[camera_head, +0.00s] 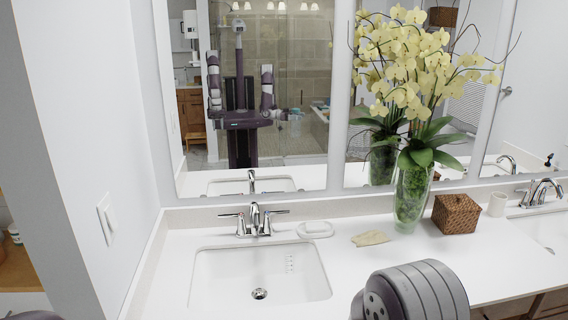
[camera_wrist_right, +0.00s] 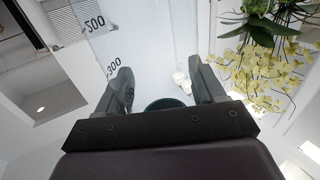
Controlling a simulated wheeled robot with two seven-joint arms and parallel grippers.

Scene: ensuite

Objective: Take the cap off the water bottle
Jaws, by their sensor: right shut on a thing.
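The water bottle (camera_wrist_right: 112,68) shows in the right wrist view as a clear wall with black marks reading 500 and 300. My right gripper (camera_wrist_right: 160,70) is shut on it. A dark teal round part (camera_wrist_right: 165,104) sits between the fingers, half hidden by the gripper's body. I cannot tell whether this is the cap or the base. In the head view a faint column of marks shows over the sink, but no clear bottle outline. My right gripper is not directly in the head view; only a rounded part of my right arm shows there. My left gripper is not directly visible.
A white sink basin (camera_head: 220,278) with a chrome faucet (camera_head: 254,219) lies ahead. A soap dish (camera_head: 316,230), a beige cloth (camera_head: 371,238), a glass orchid vase (camera_head: 411,200), a woven box (camera_head: 456,213) and a cup (camera_head: 497,204) stand along the counter. A mirror reflects me.

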